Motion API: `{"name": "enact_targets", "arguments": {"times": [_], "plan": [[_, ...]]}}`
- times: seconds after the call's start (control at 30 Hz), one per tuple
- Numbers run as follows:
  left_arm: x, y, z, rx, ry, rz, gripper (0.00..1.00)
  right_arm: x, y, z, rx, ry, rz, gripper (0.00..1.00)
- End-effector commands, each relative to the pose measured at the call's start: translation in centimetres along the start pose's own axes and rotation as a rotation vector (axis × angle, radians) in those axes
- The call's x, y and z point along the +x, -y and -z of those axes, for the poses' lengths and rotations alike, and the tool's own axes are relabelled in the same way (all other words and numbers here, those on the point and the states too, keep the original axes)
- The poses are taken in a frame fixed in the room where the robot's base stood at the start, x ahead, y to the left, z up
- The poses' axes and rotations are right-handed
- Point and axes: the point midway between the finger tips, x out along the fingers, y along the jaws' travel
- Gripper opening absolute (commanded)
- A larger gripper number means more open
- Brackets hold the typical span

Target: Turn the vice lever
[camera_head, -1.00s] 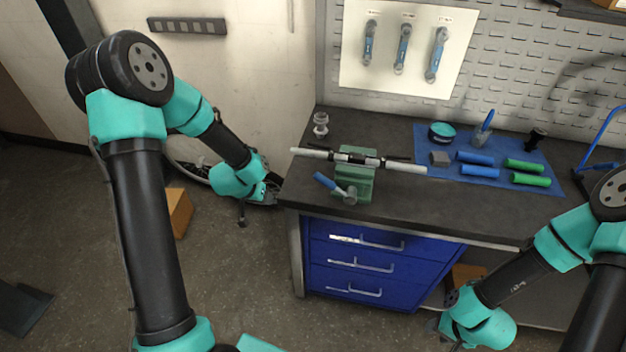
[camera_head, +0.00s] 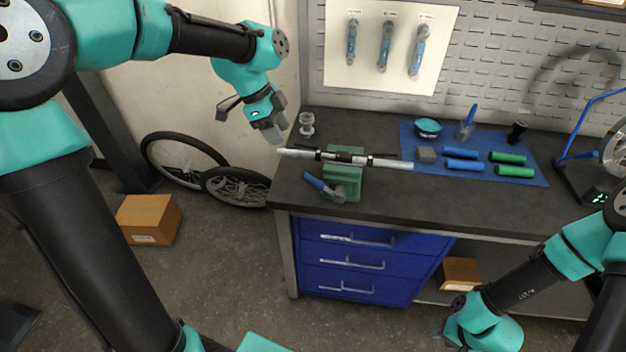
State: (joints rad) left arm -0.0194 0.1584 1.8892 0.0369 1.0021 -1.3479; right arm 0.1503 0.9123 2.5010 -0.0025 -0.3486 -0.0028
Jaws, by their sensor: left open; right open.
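The green vice (camera_head: 343,178) stands at the front edge of the dark workbench, with a silver and black handlebar (camera_head: 343,157) lying across its top. The vice lever (camera_head: 318,184), with a blue grip, points up and left from the vice's front. My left gripper (camera_head: 272,132) is above the bench's left end, near the handlebar's left tip, up and left of the lever; it is open, and its fingers look empty. My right gripper (camera_head: 447,335) is low in front of the bench at the bottom, mostly hidden by its wrist.
A blue mat (camera_head: 542,178) holds blue and green grips and small tools to the right. A clear cup-like part (camera_head: 306,124) stands behind the handlebar's left end. Blue drawers (camera_head: 355,262) sit below. A cardboard box (camera_head: 148,219) and wheels (camera_head: 184,160) are on the left floor.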

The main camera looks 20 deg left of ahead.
Motion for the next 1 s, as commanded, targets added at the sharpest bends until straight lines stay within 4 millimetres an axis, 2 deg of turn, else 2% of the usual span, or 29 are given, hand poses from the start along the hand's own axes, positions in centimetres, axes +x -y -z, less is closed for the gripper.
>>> {"name": "enact_targets", "arguments": {"times": [0.47,0.67,1.0], "plan": [[0.5,-0.1,0.0,0.006,0.001,-0.005,0.48,0.0,0.0,0.0,0.000,0.000,0.000,0.43],[2.7,-0.1,0.0,0.005,0.001,-0.006,0.48,0.0,0.0,0.0,0.000,0.000,0.000,0.43],[8.5,-0.2,0.0,0.005,0.002,-0.008,0.48,0.0,0.0,0.0,0.000,0.000,0.000,0.43]]}}
